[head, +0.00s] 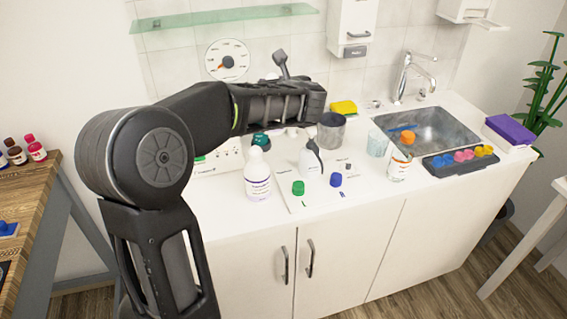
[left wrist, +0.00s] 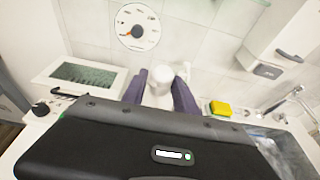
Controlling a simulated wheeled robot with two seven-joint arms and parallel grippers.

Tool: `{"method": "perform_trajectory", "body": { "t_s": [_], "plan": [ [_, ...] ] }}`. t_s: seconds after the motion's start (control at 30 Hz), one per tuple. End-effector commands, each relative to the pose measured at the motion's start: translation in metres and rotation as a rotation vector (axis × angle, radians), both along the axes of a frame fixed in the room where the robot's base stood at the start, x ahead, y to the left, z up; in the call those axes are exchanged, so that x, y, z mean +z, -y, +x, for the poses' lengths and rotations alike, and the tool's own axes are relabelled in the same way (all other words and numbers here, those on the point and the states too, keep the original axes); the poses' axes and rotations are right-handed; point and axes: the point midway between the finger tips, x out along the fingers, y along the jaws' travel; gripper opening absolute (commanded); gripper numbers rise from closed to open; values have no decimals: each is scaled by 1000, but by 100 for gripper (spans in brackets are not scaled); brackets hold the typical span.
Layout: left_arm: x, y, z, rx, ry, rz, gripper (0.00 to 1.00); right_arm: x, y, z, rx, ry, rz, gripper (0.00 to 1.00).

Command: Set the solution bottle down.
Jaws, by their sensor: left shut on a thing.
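My left gripper (left wrist: 162,90) is shut on a white, round-topped thing, which I take to be the solution bottle (left wrist: 161,76). It sits between the two fingers in the left wrist view, and its lower part is hidden behind my wrist housing. In the head view my left gripper (head: 282,66) is at the back of the counter (head: 370,210), near the tiled wall and mostly hidden behind my forearm. I cannot tell whether the held bottle touches the counter. My right gripper is in neither view.
A yellow sponge (head: 343,107) and the sink (head: 430,132) are to the right. A glass shelf (head: 222,17) hangs above.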

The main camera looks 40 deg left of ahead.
Motion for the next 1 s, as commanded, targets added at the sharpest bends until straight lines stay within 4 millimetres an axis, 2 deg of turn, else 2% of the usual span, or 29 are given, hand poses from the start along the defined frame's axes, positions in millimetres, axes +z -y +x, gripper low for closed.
{"method": "perform_trajectory", "body": {
  "t_s": [0.03,0.1,0.53,0.67,0.83,1.0],
  "plan": [
    [-10,0,0,0,-1,1,0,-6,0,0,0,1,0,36],
    [-14,0,0,0,1,1,0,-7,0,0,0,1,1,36],
    [-18,0,0,-1,-1,0,0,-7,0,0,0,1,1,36],
    [-34,0,0,-1,-3,0,0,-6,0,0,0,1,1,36],
    [-65,0,0,-1,-4,1,0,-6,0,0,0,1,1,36],
    [-78,0,0,-1,0,1,0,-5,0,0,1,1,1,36]
  ]
}}
